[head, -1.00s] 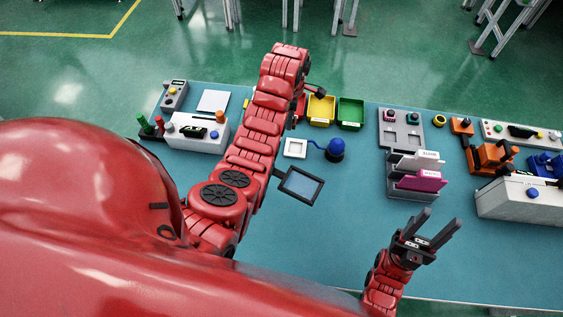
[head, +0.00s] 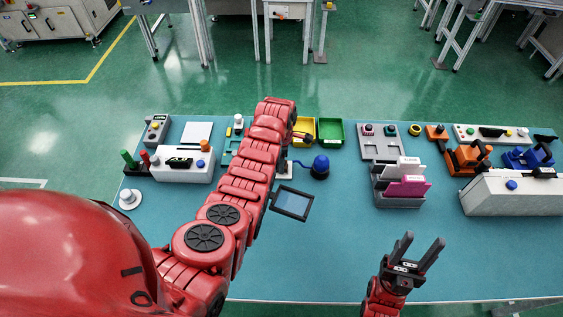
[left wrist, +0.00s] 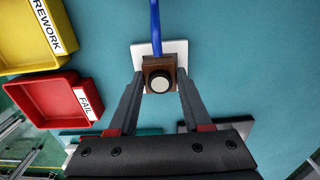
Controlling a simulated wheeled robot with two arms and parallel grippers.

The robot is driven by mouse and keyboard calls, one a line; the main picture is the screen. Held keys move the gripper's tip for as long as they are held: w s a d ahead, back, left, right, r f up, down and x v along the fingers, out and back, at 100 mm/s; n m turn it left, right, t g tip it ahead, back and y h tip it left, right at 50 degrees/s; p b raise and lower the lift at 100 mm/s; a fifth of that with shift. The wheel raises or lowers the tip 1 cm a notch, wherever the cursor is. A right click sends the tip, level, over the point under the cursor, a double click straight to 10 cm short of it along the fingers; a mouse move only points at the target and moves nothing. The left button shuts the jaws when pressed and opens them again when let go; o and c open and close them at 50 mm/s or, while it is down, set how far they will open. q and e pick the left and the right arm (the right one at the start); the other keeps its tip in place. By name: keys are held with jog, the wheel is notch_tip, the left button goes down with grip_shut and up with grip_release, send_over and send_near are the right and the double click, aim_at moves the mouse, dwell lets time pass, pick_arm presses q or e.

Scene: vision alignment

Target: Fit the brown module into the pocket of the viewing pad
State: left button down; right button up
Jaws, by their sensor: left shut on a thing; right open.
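The brown module (left wrist: 159,67) has a round, pale-centred lens face. In the left wrist view it sits between the fingers of my left gripper (left wrist: 160,86), which is shut on it. My right gripper (head: 421,247) is open and empty over the near right of the table.
A blue dome (head: 320,165) stands right of the pad, and a dark-framed screen (head: 292,202) lies nearer. Yellow (head: 303,131) and green (head: 331,130) bins are behind. A grey rack with cards (head: 398,190) stands right. The front middle of the table is clear.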

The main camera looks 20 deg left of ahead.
pick_arm(q)
jog(key=shift+f, duration=0.5)
jog(key=shift+s, duration=0.1)
